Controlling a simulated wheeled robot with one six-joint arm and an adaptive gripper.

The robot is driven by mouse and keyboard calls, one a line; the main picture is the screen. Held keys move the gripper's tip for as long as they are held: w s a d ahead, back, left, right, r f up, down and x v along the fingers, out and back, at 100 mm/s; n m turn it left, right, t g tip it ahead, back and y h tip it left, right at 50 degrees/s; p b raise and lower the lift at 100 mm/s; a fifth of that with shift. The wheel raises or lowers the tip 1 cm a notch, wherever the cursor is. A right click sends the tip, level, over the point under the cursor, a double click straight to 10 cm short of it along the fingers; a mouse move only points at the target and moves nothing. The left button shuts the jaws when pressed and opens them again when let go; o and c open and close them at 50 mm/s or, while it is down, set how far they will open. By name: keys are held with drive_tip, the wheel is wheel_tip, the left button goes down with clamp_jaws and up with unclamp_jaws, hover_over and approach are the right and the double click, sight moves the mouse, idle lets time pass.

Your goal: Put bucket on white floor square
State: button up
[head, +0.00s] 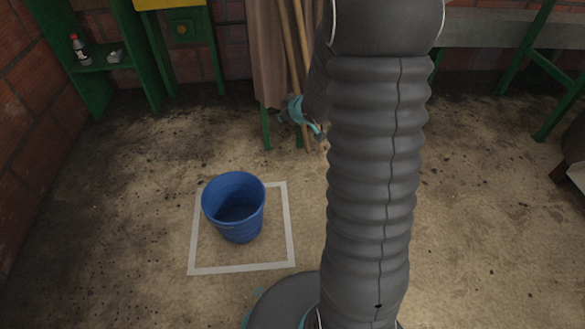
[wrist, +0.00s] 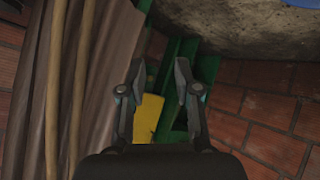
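The blue bucket (head: 236,208) stands upright on the floor in the head view, with its base inside the white square outline (head: 290,230). Its rim hides part of the square's left and back lines. The bucket looks empty. A small piece of blue at the top right corner of the wrist view (wrist: 299,3) looks like the bucket. My gripper (wrist: 160,78) is open, with nothing between its fingers. In the head view my gripper's teal parts show beyond the bucket, to its upper right and apart from it, partly hidden by my arm.
A green shelf (head: 93,62) with a bottle (head: 80,48) stands at the back left, beside a yellow box (wrist: 146,117). Wooden poles (head: 289,45) and a brown cloth or board (head: 268,55) are near my gripper. Stained floor around the square is clear.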

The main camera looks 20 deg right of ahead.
drive_tip(key=s+a+r+m+g+h, duration=0.2)
drive_tip(key=s+a+r+m+h, duration=0.15)
drive_tip(key=s+r, duration=1.05)
drive_tip(key=s+a+r+m+g+y, duration=0.1)
drive_tip(key=s+a, duration=0.3)
drive_tip(key=s, duration=0.5)
drive_tip(key=s+a+r+m+g+y, duration=0.1)
drive_tip(key=s+a, duration=0.4)
drive_tip(key=s, duration=0.5)
drive_tip(key=shift+s+g+y, duration=0.2)
drive_tip(key=shift+g+y, duration=0.1)
drive_tip(key=shift+y, duration=0.15)
drive_tip(key=shift+d+m, duration=0.2)
drive_tip(key=shift+m, duration=0.05)
